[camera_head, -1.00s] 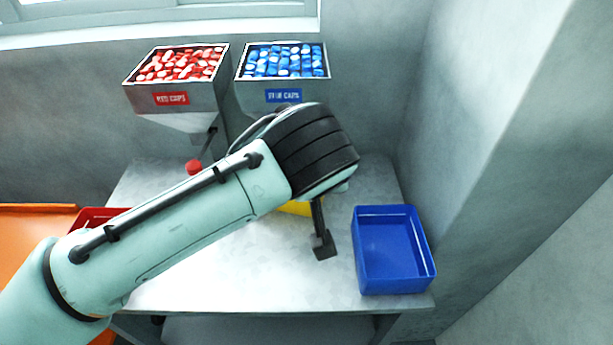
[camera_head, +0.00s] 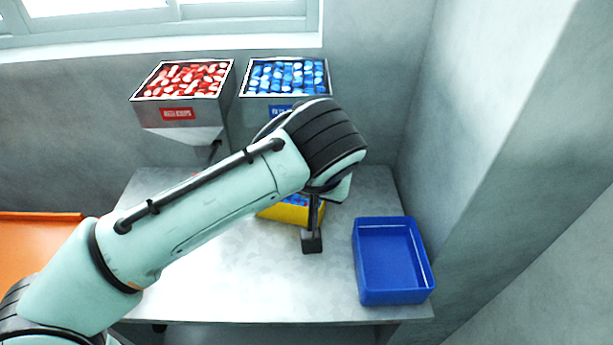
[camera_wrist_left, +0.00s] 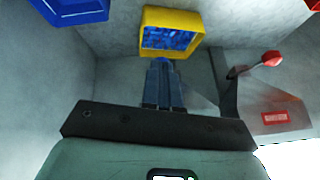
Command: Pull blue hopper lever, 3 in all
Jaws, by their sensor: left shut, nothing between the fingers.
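The blue hopper (camera_head: 286,105), full of blue caps, is on the back wall, its lower part hidden behind my left arm. Its lever is not clearly visible in the head view. In the left wrist view a small blue patch shows at the tips of my left gripper (camera_wrist_left: 163,64); I cannot tell whether it is the lever knob. The fingers are shut and empty. A yellow bin (camera_head: 291,214) with blue caps in it stands on the table below, partly behind my arm; it also shows beyond the fingertips in the left wrist view (camera_wrist_left: 147,18). My right gripper is not in view.
A red hopper (camera_head: 180,112) hangs left of the blue one; its red-knobbed lever (camera_wrist_left: 271,58) shows in the left wrist view. A blue tray (camera_head: 392,297) stands at the table's right edge, near the right wall. The table's front middle is clear.

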